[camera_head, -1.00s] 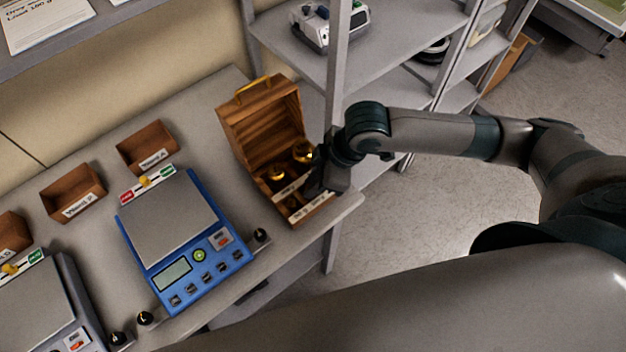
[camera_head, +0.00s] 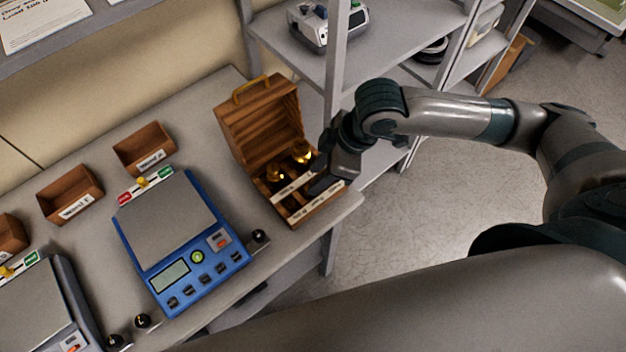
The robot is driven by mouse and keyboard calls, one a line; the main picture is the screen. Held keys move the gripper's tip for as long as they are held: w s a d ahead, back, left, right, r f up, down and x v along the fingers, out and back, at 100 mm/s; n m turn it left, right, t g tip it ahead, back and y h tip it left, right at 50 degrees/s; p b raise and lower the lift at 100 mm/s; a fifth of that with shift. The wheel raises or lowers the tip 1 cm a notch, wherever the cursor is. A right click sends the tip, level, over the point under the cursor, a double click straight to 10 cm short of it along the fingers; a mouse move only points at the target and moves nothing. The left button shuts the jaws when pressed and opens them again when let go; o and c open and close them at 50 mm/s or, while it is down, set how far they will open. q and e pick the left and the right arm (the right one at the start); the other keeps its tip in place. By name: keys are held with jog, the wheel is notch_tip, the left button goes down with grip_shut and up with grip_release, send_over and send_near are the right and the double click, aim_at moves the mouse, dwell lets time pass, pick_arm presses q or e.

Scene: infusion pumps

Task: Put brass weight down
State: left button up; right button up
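The brass weights stand in an open wooden box on the bench: one brass weight (camera_head: 302,153) near the back right, another (camera_head: 275,172) to its left. The wooden box (camera_head: 258,122) has its lid up and pale label strips along its compartments. My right gripper (camera_head: 322,180) is at the box's right side, just above its front compartments. Its fingers are dark and seen from the side, so I cannot tell whether they are open or hold anything. My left gripper is not in view.
A blue scale (camera_head: 170,220) with a bare grey pan stands left of the box. A second scale (camera_head: 35,305) is at the lower left. Small open wooden trays (camera_head: 145,148) (camera_head: 70,193) line the back. A grey shelf post (camera_head: 336,60) rises close behind my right gripper.

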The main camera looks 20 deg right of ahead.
jog(key=v, duration=0.8)
jog(key=shift+b, duration=0.45)
jog(key=shift+s, duration=0.1)
jog(key=shift+c, duration=0.3)
dwell(0.5)
